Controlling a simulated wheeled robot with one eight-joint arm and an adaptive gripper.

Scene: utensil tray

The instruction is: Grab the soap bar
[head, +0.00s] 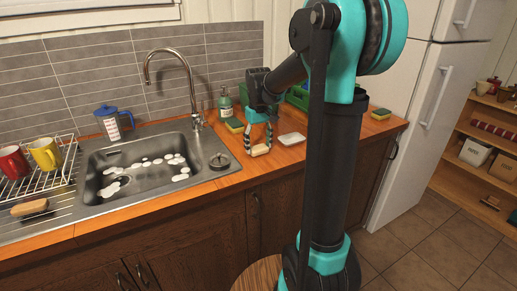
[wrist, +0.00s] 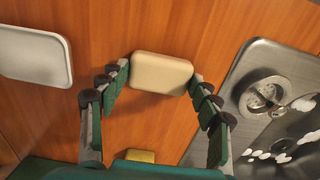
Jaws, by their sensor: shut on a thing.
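The soap bar (wrist: 161,73) is a cream, rounded block lying across between my fingertips in the wrist view. My gripper (wrist: 160,80) is shut on it, with one finger at each short end. In the head view my gripper (head: 259,146) points down at the front of the wooden counter, right of the sink, and the soap bar (head: 260,150) shows pale between its fingers. I cannot tell whether the bar rests on the counter or is slightly raised.
A white dish (head: 292,139) sits just right of my gripper. The steel sink (head: 215,165) is to the left, with a round drain strainer (wrist: 262,95) near its edge. A green soap bottle (head: 225,106) and a sponge (head: 235,126) stand behind. The counter front is clear.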

